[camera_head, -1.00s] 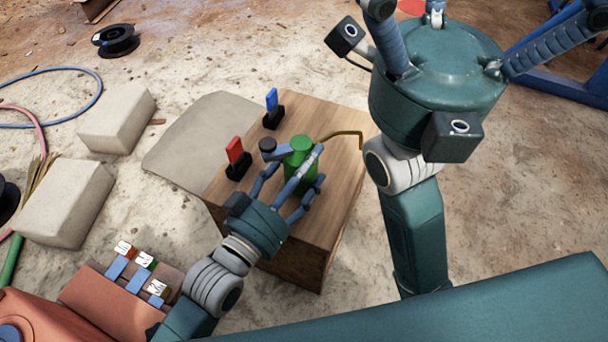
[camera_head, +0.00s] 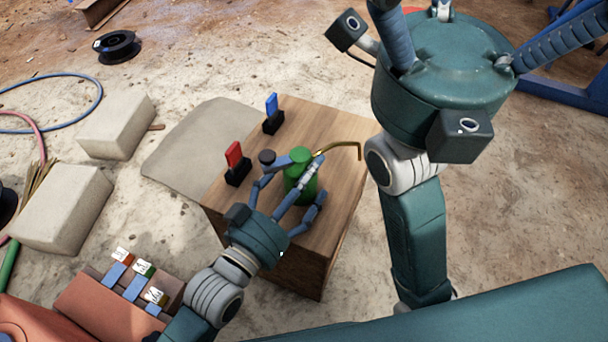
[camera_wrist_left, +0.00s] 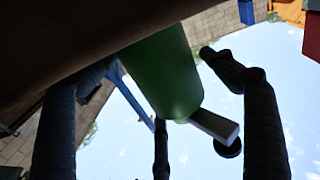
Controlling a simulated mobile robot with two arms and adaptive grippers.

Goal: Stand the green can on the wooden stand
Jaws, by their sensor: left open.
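The green can (camera_head: 301,184) has a brass spout (camera_head: 338,148) and a grey lever with a dark knob. It stands upright on the top of the wooden stand (camera_head: 323,220), as far as the head view shows. My left gripper (camera_head: 299,179) is open, with its fingers around the can from the near left side. In the left wrist view the can (camera_wrist_left: 168,78) is close, between the spread fingers, with a dark brown surface at the upper left. My right gripper's body (camera_head: 440,80) is large at the upper right. Its fingertips are outside the picture.
A red switch (camera_head: 234,156) and a blue switch (camera_head: 272,106) stand on black bases along the stand's left edge. Pale blocks (camera_head: 62,210), a cable reel (camera_head: 117,46) and hoses lie at the left. The stand's near top is clear.

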